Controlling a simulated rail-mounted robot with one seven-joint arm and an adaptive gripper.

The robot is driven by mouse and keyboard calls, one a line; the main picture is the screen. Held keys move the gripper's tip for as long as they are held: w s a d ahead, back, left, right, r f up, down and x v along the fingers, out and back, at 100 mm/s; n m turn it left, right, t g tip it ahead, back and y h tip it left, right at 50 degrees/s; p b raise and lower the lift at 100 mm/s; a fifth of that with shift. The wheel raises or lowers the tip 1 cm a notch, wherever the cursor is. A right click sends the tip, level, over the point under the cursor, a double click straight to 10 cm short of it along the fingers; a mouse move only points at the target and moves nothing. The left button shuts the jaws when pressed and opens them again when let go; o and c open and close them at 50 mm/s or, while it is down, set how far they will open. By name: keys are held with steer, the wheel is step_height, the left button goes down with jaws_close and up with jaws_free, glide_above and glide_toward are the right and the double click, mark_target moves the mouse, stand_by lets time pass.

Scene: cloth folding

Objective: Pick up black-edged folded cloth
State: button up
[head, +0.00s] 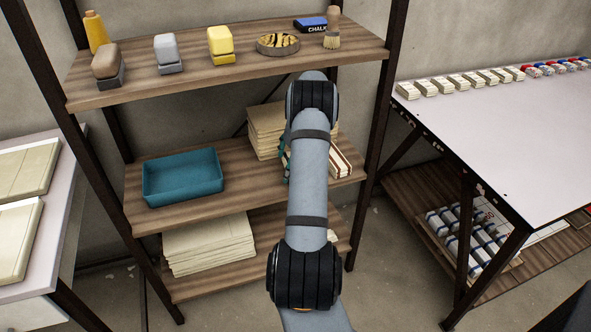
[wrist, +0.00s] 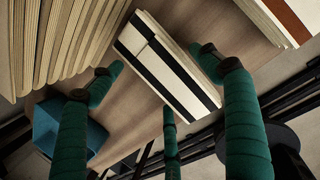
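The black-edged folded cloth (wrist: 158,62) is cream with dark stripes and lies on the wooden shelf in the middle of the wrist view. My gripper (wrist: 158,70) has green padded fingers and is open. Its left and right fingertips are on either side of the cloth, with a third finger below its near edge. The right fingertip is close to the cloth's side; whether it touches is unclear. In the head view my arm covers most of this spot, and only bits of the teal fingers (head: 284,150) show beside the arm.
A brown-edged folded cloth (head: 341,160) lies right of my arm on the middle shelf. A stack of plain folded cloths (head: 264,130) stands behind, and a teal tray (head: 183,178) sits to the left. The upper shelf (head: 130,88) carries brushes and blocks.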

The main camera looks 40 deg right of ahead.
steer(key=shift+s, duration=0.1)
steer(key=c, duration=1)
